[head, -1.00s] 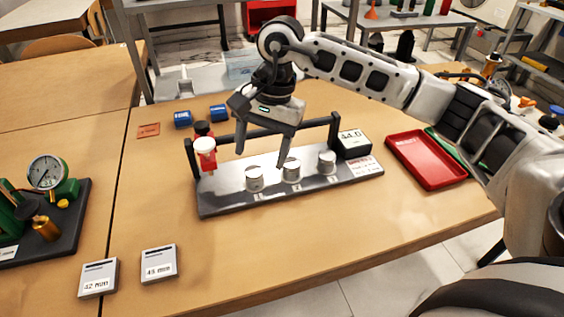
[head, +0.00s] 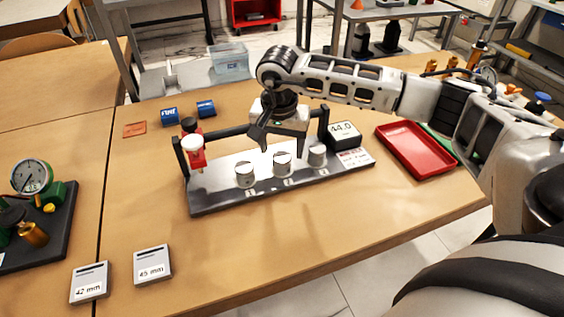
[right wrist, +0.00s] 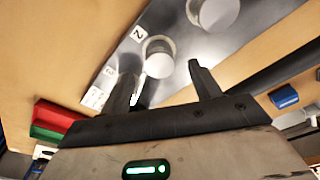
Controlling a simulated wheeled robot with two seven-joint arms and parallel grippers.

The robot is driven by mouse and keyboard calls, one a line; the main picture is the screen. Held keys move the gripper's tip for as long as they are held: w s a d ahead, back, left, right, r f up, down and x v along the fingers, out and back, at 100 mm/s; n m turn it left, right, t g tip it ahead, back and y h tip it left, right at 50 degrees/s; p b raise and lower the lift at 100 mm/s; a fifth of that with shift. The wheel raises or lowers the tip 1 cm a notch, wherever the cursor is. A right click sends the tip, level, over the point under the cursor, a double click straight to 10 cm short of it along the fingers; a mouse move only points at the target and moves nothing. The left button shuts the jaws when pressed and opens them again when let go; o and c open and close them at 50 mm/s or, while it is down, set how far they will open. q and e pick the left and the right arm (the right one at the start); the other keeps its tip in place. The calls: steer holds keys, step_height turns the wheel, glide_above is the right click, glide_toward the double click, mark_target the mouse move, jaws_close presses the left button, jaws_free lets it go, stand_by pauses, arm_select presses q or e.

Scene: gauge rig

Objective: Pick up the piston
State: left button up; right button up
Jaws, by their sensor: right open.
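Three silver pistons stand upright in a row on the grey metal plate (head: 222,195) of the rig: a left one (head: 245,174), a middle one (head: 282,164) and a right one (head: 317,154). My right gripper (head: 281,146) is open and empty, just above and behind the middle piston in the head view. In the right wrist view its fingers (right wrist: 162,68) spread on either side of the middle piston (right wrist: 158,50), by the label 2. The left finger partly hides another piston there. I cannot tell the exact height gap. My left gripper is not in view.
A dark bar (head: 225,132) runs behind the pistons. A red-and-white post (head: 193,150) stands at its left end, a box reading 44.0 (head: 343,134) at its right. A red tray (head: 415,150) lies to the right. Two labelled cards (head: 90,283) lie in front.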

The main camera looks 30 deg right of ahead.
mark_target(282, 157)
steer(key=f, duration=0.4)
steer(key=shift+w+d+f, duration=0.2)
steer(key=shift+d+f, duration=0.05)
steer(key=shift+f, duration=0.05)
steer(key=shift+c, duration=0.3)
steer(key=c, duration=1)
steer(key=shift+r, duration=0.1)
steer(key=shift+c, duration=0.2)
